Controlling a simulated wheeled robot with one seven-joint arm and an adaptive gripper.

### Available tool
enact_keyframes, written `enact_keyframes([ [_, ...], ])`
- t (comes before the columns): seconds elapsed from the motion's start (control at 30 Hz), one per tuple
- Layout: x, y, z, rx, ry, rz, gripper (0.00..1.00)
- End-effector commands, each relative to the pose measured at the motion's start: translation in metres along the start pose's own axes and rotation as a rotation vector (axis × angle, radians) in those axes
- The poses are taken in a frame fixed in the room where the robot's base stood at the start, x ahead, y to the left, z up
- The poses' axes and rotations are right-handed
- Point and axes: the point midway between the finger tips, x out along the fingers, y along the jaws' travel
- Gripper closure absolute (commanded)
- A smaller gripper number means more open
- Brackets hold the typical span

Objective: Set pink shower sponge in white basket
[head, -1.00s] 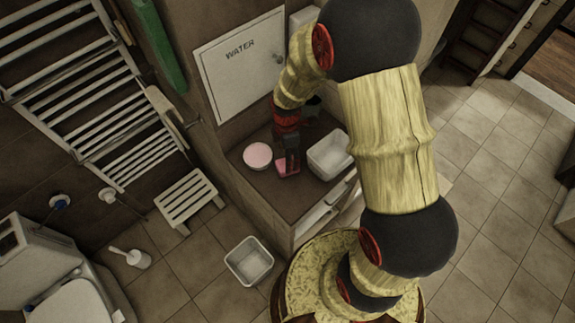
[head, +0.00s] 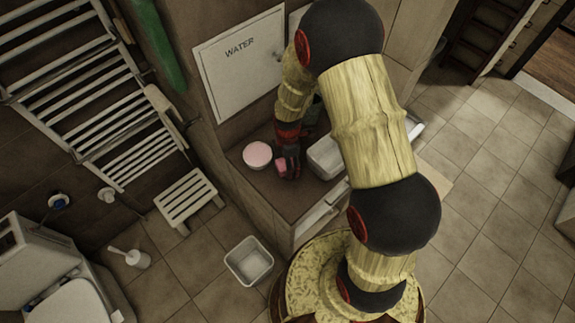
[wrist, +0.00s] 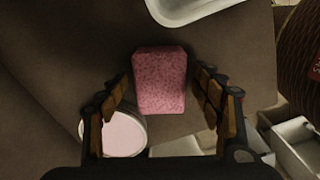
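The pink sponge (head: 281,165) is a speckled block on the brown counter, partly hidden by my gripper (head: 289,164) in the head view. In the wrist view the sponge (wrist: 159,82) sits between the two fingers of my gripper (wrist: 160,80). The fingers are apart, with a gap showing on each side of the sponge. A white square basket (head: 249,261) stands on the tiled floor in front of the counter and looks empty.
A round white tub with a pink top (head: 257,155) stands just left of the sponge; it also shows in the wrist view (wrist: 124,135). A white rectangular basin (head: 323,158) is to the right on the counter. A white stool (head: 187,200) stands on the floor at left.

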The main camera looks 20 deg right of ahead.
Motion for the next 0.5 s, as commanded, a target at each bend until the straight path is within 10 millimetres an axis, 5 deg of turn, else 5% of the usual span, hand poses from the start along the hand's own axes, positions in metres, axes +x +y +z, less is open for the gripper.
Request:
enact_keyframes([
  [0.5,-0.0002,-0.0002,-0.0001,0.000,0.000,0.000,0.65],
])
